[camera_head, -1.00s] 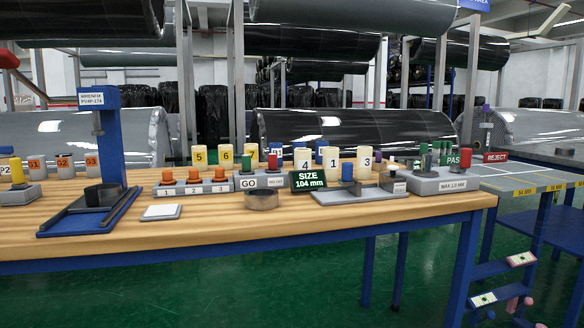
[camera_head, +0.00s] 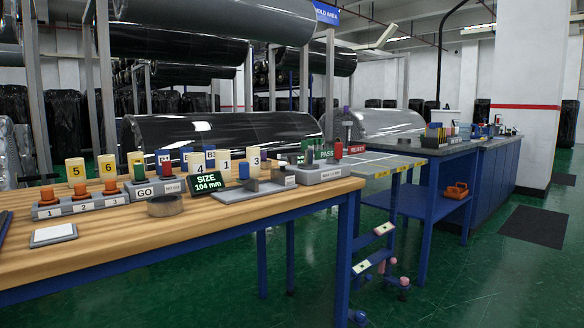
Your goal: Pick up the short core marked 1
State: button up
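The short core marked 1 (camera_head: 225,162) is a cream cylinder standing upright on the wooden workbench (camera_head: 110,240), behind the size display. The core marked 4 (camera_head: 197,162) stands just left of it and the core marked 3 (camera_head: 254,157) just right. Cores marked 5 (camera_head: 76,171) and 6 (camera_head: 108,167) stand further left. My gripper is not in view, so its state does not show.
A "SIZE 104 mm" display (camera_head: 208,182) and a grey fixture with a blue block (camera_head: 244,171) stand in front of the cores. A dark ring (camera_head: 165,206) lies near the bench front. The green floor (camera_head: 470,285) at right is largely clear.

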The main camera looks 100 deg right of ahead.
aim_at(223, 161)
jog(key=z, duration=2)
